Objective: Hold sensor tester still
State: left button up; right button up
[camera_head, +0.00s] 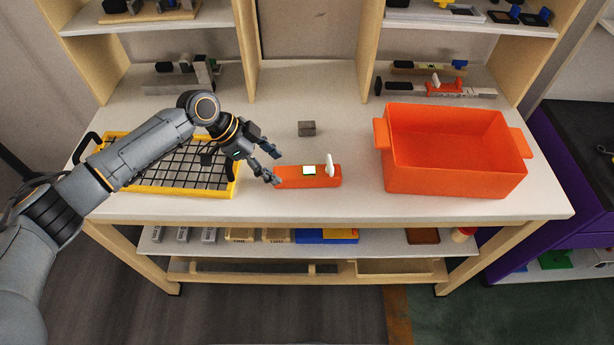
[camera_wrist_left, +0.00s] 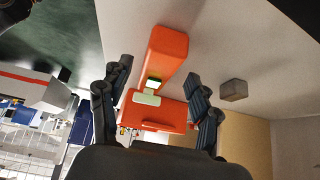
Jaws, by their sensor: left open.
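The sensor tester appears to be the long orange device (camera_head: 290,177) with a small white screen and an upright white lever. It lies on the white worktop near the front edge, in the middle. My left gripper (camera_head: 273,167) is open at the device's left end, fingers pointing right. In the left wrist view the orange device (camera_wrist_left: 165,55) shows ahead, between the spread fingers of my left gripper (camera_wrist_left: 158,88). Its pale screen faces the camera. I cannot tell whether a finger touches it. My right gripper is not in view.
A small grey block (camera_head: 307,129) stands behind the device. A large orange bin (camera_head: 455,175) is on the right. A yellow tray with a black grid (camera_head: 170,194) lies on the left, under my arm. Shelves with parts rise behind. Worktop between device and bin is clear.

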aim_at(283, 173)
pick_arm(q)
jog(key=shift+w+b+x, duration=0.2)
jog(key=shift+b+x, duration=0.35)
jog(key=shift+x, duration=0.7)
jog(key=shift+b+x, duration=0.75)
jog(key=shift+x, duration=0.35)
jog(key=shift+f, duration=0.25)
jog(key=shift+d+f+b, duration=0.25)
jog(key=shift+b, duration=0.05)
jog(key=c, duration=0.9)
jog(key=o, duration=0.3)
jog(key=c, duration=0.7)
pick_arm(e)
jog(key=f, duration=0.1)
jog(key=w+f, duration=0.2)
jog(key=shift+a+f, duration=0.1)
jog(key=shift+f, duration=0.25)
